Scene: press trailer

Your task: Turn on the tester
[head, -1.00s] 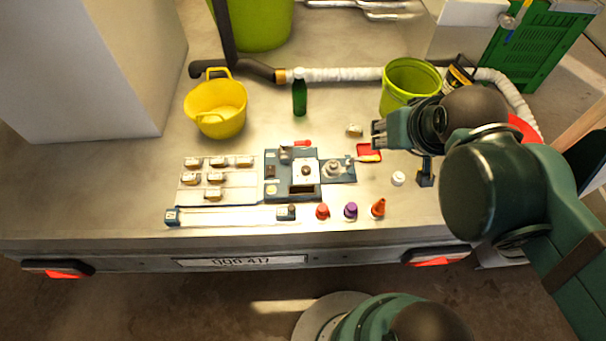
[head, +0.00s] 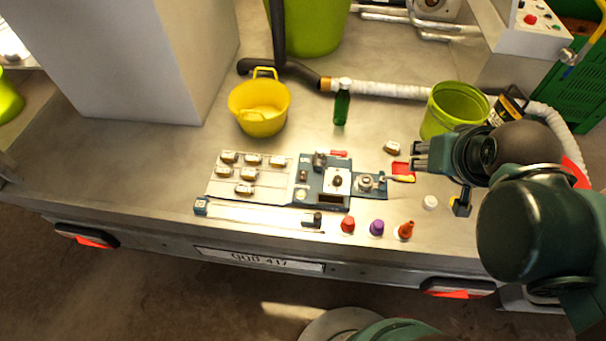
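The tester is likely the blue-grey device (head: 318,190) in the middle of the trailer bed, with a white plate, a dark knob (head: 337,181) and small switches on its left part. Which control turns it on is too small to tell. A small blue plate with a round metal part (head: 366,184) adjoins it on the right. My gripper (head: 416,157) is to the right of the device, above the bed near a red tray, pointing left. Its fingers look apart with nothing between them. The arm hides part of the bed on the right.
A white board (head: 240,190) with several labelled pieces lies left of the device. Red (head: 347,224), purple (head: 376,227) and orange (head: 404,230) capped bottles stand near the front edge. A green bottle (head: 341,105), yellow basket (head: 259,108) and green bucket (head: 450,112) stand behind.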

